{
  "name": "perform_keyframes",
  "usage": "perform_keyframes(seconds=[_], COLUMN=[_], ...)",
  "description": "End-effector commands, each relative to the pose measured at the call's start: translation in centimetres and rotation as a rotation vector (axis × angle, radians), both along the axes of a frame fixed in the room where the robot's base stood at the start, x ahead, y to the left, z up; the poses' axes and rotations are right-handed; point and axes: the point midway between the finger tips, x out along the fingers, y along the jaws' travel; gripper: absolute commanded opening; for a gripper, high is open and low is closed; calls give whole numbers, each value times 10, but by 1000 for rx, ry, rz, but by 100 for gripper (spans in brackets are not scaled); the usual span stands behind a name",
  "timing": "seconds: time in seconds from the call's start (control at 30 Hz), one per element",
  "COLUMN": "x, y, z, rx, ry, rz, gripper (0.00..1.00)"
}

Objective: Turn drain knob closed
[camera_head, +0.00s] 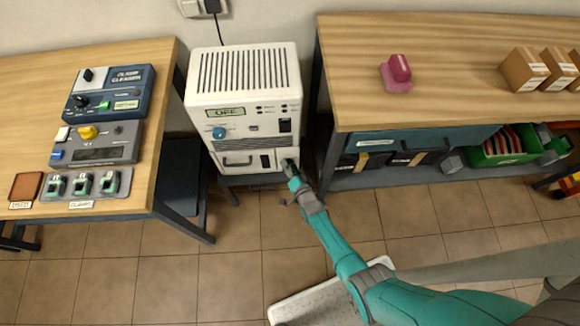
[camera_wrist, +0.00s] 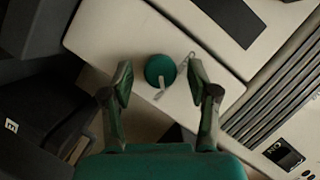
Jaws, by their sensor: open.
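A white cabinet-like unit (camera_head: 243,85) with an OFF display stands between two benches. In the wrist view, a round green knob (camera_wrist: 158,66) with a pale pointer sits on the unit's white face (camera_wrist: 120,25). My gripper (camera_wrist: 160,68) is open, with one finger on each side of the knob. I see gaps between the fingers and the knob, and cannot tell its depth relative to the fingertips. In the head view, my gripper (camera_head: 289,166) is at the unit's lower right front and hides the knob there.
A blue knob (camera_head: 219,132) and a display (camera_head: 226,112) are higher on the unit. A drawer-like panel with a handle (camera_head: 238,161) is left of my gripper. The left bench (camera_head: 150,120) and the right bench's shelf (camera_head: 410,175) flank it closely.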

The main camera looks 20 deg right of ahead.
Motion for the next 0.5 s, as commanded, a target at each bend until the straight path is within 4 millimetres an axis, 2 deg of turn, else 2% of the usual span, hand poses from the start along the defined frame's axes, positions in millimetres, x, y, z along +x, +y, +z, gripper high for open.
perform_keyframes(seconds=[0.17, 0.4, 0.5], x=[0, 0, 0], y=[0, 0, 0], z=[0, 0, 0], rx=[0, 0, 0], ry=[0, 0, 0], rz=[0, 0, 0], gripper=[60, 0, 0])
